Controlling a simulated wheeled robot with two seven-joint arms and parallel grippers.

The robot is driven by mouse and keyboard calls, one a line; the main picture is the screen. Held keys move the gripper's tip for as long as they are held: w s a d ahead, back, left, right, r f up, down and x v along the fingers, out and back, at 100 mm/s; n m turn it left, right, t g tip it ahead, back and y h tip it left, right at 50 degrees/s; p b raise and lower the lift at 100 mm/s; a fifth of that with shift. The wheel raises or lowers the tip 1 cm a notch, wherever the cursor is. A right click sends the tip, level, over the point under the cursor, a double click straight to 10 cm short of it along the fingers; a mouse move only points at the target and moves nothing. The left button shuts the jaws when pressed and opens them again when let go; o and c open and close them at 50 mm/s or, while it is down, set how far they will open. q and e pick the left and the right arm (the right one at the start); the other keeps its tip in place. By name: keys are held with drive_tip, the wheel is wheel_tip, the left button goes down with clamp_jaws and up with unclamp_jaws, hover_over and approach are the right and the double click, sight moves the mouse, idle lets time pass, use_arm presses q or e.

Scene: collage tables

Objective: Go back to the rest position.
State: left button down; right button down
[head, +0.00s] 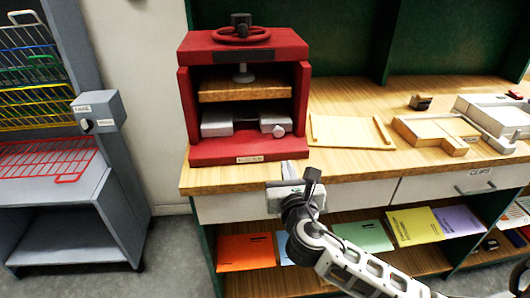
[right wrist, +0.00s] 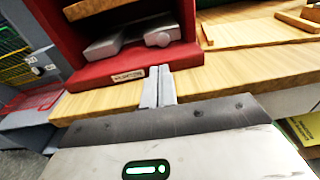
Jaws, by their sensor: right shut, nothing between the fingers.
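My right gripper (head: 289,172) is at the front edge of the wooden table, just in front of the red press. In the right wrist view its two fingers (right wrist: 158,87) are together with nothing between them. They point toward the base of the red press (head: 243,95), which also shows in the right wrist view (right wrist: 110,72). The press has a red handwheel on top and a wooden plate over grey metal blocks inside. My left gripper is not in view.
The wooden table (head: 350,168) carries a shallow wooden tray (head: 350,132) and a wooden block set (head: 436,133) on the right. Drawers and a shelf with coloured folders (head: 415,226) are below. A grey rack (head: 60,215) with coloured wire trays stands left, with floor between.

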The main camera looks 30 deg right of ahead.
drive_tip(key=s+a+f+m+g+y, duration=0.3)
drive_tip(key=s+a+f+m, duration=0.3)
drive_tip(key=m, duration=0.8)
drive_tip(key=s+a+f+m+g+y, duration=0.3)
drive_tip(key=s+a+f+m+y, duration=0.3)
drive_tip(key=s+f+m, duration=0.7)
drive_tip(key=shift+a+f+m, duration=0.4)
drive_tip(key=shift+f+m, duration=0.2)
drive_tip(key=shift+m, duration=0.4)
drive_tip(key=shift+w, duration=0.1)
